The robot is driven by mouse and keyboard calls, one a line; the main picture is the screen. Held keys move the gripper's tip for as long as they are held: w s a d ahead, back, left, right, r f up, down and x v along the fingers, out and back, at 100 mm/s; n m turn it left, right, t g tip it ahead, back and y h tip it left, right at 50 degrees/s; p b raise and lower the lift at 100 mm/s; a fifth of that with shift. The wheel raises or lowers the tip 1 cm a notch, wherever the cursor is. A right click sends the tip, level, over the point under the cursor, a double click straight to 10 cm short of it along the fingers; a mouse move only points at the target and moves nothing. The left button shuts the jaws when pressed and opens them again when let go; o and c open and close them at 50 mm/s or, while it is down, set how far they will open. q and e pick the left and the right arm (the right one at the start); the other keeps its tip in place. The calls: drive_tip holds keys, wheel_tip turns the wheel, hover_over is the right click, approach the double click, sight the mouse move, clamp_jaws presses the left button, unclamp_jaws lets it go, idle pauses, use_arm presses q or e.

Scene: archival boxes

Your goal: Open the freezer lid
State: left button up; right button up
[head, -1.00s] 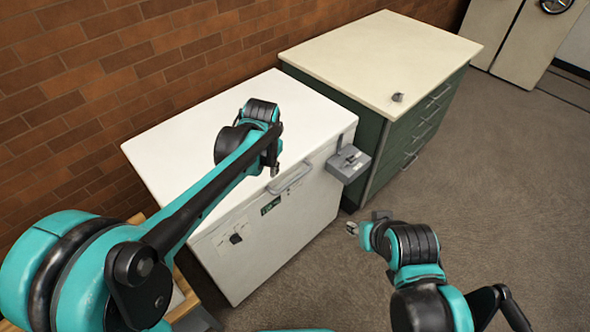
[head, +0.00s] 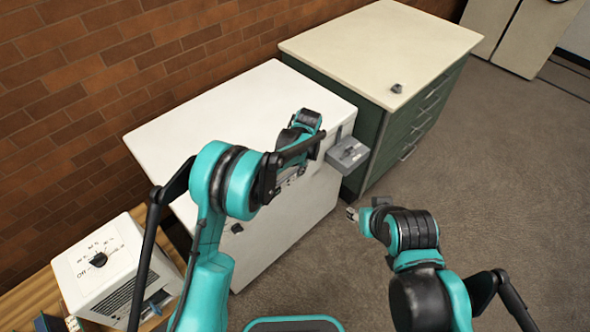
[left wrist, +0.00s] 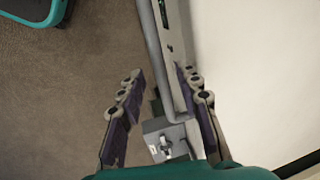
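The white chest freezer (head: 225,110) stands against the brick wall with its lid down. My left gripper (head: 300,170) is at the lid's front edge, and my arm hides most of the handle in the head view. In the left wrist view, the left gripper (left wrist: 160,80) is open. The grey bar handle (left wrist: 153,50) runs between its spread fingers, with one finger on the floor side and the other over the lid side. I cannot tell whether either finger touches it. My right gripper (head: 353,214) is apart from the freezer, over the floor; its fingers are too small to read.
A grey box (head: 347,153) sticks out from the freezer's front right; it also shows in the left wrist view (left wrist: 165,138). A green cabinet (head: 372,135) with a pale top stands close to the right. A white dial unit (head: 108,258) is at lower left. Floor on the right is clear.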

use_arm(q)
drive_tip(key=shift+w+a+f, duration=0.1)
drive_tip(key=shift+f, duration=0.5)
use_arm(e)
drive_tip(key=shift+f, duration=0.15)
use_arm(q)
drive_tip(key=shift+c, duration=0.3)
